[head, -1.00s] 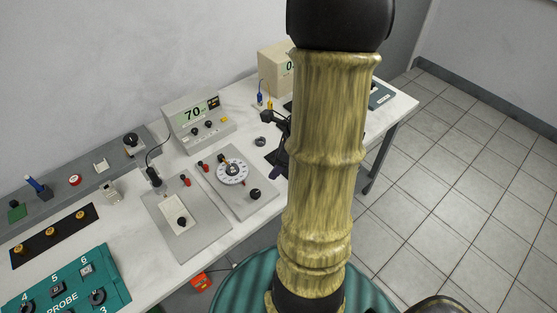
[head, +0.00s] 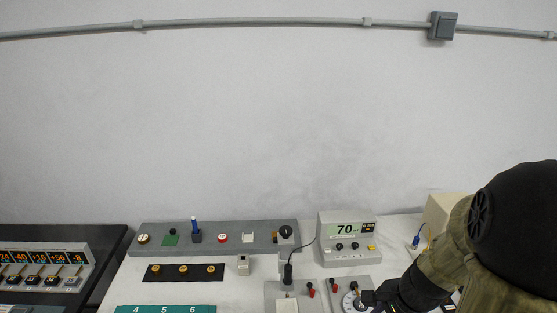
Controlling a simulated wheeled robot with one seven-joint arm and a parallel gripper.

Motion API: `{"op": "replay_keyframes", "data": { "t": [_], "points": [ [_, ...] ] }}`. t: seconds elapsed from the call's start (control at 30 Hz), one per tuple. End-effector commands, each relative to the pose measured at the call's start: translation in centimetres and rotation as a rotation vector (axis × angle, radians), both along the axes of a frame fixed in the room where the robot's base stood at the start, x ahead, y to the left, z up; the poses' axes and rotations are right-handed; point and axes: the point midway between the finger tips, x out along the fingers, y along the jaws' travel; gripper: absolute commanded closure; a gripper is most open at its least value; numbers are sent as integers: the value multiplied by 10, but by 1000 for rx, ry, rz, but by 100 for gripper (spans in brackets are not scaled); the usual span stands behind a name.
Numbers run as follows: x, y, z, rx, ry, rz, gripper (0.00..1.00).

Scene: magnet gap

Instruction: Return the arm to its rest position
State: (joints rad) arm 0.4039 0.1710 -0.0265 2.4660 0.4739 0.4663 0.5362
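My arm (head: 510,235), with a black joint and a mottled yellow-brown link, fills the lower right corner. Its dark end, where my gripper (head: 369,297) seems to be, lies low in the picture by the white round dial (head: 352,302). It is small and dark there, so I cannot tell whether the fingers are open or shut, hold anything, or touch the dial. Part of the bench behind the arm is hidden.
A meter (head: 346,239) reading 70 stands on the white bench (head: 130,280). Left of it are a grey control strip (head: 262,238), a black strip with knobs (head: 198,272) and a display unit (head: 42,267). A beige box (head: 436,214) stands beside my arm.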

Motion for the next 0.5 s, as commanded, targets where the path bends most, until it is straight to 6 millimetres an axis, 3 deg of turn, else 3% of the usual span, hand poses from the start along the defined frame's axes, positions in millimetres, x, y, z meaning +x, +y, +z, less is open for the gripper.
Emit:
{"op": "replay_keyframes", "data": {
  "t": [0.1,0.3,0.4,0.5],
  "points": [
    [-1,32,9,-126,-48,434,46],
    [-5,74,22,-316,-130,1092,46],
    [-6,86,26,-373,-155,1282,46],
    [-6,89,27,-395,-164,1353,46]
  ]
}}
